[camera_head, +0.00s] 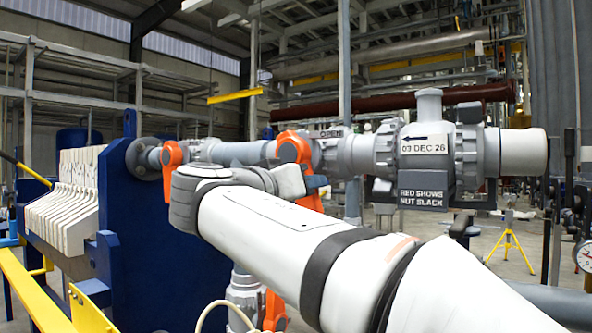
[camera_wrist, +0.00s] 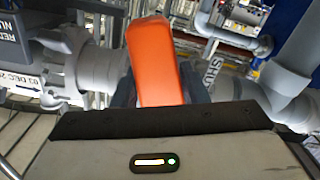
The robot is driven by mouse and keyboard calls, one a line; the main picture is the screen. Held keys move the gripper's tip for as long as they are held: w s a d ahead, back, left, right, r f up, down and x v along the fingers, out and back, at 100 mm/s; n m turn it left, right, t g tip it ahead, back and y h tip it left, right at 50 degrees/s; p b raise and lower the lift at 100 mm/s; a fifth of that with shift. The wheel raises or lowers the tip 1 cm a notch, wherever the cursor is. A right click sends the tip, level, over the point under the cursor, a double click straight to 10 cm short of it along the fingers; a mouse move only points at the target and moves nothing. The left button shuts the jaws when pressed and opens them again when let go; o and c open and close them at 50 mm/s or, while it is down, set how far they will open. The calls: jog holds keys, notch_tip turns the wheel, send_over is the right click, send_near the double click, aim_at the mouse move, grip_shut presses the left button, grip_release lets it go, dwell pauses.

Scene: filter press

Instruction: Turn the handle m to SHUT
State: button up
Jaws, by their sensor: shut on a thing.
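An orange handle (camera_head: 293,148) sits on the grey pipe in the middle of the head view, and its lower part runs down behind my wrist. The same orange handle (camera_wrist: 155,65) fills the middle of the wrist view, between my two dark fingers. My gripper (camera_wrist: 157,92) is shut on it; the gripper also shows in the head view (camera_head: 316,183), partly hidden by my arm. An OPEN label (camera_head: 331,134) is just right of the handle's top. A SHUT label (camera_wrist: 210,62) is right of the handle in the wrist view. No letter m is readable.
Another orange handle (camera_head: 172,160) is on the pipe at left, and one (camera_head: 274,310) is low down. A flanged grey fitting with a date label (camera_head: 424,146) is at right. The blue press frame (camera_head: 160,260) stands left of my arm.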

jog(key=shift+w+a+f+m+b, duration=0.2)
jog(key=shift+w+a+m+b, duration=0.1)
jog(key=shift+m+b, duration=0.1)
jog(key=shift+w+a+f+m+b, duration=0.1)
jog(key=shift+a+f+m+b, duration=0.1)
jog(key=shift+m+b, duration=0.35)
jog(key=shift+w+a+m+b, duration=0.3)
jog(key=shift+m+b, duration=0.35)
jog(key=shift+b, duration=0.35)
jog(key=shift+w+a+r+m+b, duration=0.15)
jog(key=shift+a+m+b, duration=0.1)
jog(key=shift+m+b, duration=0.2)
jog(key=shift+r, duration=0.15)
jog(key=o, duration=1.1)
jog(key=shift+o, duration=0.2)
